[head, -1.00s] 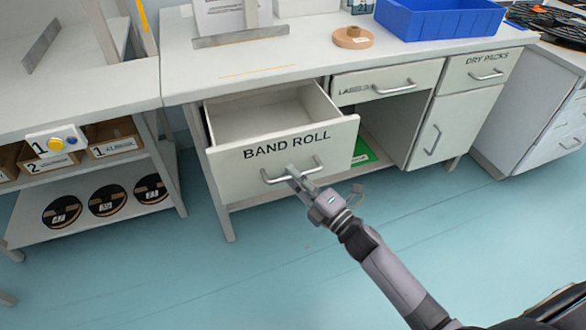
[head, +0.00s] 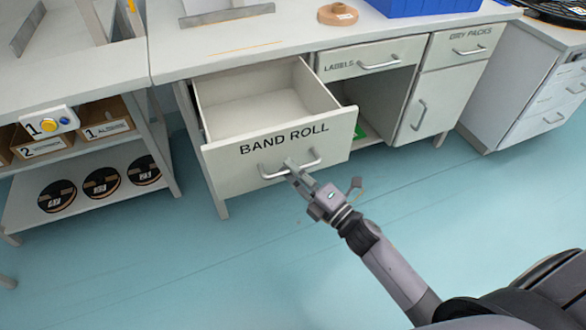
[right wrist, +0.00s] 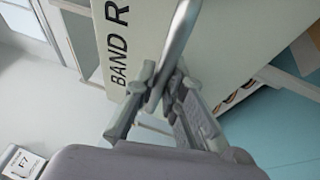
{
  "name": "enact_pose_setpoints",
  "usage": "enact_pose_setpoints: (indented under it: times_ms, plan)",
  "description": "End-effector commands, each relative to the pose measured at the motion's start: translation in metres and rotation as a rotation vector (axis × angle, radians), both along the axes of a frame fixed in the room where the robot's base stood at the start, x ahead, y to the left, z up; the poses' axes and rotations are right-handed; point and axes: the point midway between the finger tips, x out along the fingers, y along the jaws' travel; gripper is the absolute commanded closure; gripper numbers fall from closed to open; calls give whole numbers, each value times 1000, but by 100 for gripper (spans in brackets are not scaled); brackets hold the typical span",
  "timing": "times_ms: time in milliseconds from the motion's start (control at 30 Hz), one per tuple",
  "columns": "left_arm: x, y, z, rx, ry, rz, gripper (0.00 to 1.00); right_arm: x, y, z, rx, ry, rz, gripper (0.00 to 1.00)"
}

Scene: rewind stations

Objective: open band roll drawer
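The band roll drawer (head: 275,152) is pulled out from the bench and its inside (head: 255,110) looks empty. Its front carries the words BAND ROLL and a metal bar handle (head: 312,160). My right gripper (head: 292,167) is at the handle's middle in the head view. In the right wrist view the fingers (right wrist: 155,88) are closed around the handle bar (right wrist: 178,45), one on each side. The drawer front (right wrist: 225,40) also shows there. My left gripper is not in view.
The labels drawer (head: 370,60) and the dry packs drawer (head: 460,45) are shut to the right. A shelf with black rolls (head: 101,183) stands at left. A blue bin (head: 425,6) and a tan roll (head: 338,14) are on the bench. The floor (head: 230,265) in front is clear.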

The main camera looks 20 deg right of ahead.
Motion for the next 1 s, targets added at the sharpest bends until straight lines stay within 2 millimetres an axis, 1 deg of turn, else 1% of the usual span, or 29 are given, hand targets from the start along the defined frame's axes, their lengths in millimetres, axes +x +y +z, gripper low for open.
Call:
enact_pose_setpoints:
  times_ms: [33, 300, 567, 667, 767, 1000]
  plan:
    - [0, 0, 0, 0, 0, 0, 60, 0, 0, -1, 1, 1, -1, 86]
    - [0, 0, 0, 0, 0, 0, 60, 0, 0, 0, 0, 1, 0, 68]
    - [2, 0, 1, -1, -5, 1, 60, 0, 0, 0, -1, 0, 0, 68]
    - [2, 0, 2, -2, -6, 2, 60, -4, -2, -1, -2, 1, -1, 68]
    - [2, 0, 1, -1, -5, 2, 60, -16, -7, -4, -1, 2, 0, 68]
    - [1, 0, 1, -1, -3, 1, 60, -62, -29, -14, 0, 5, -2, 68]
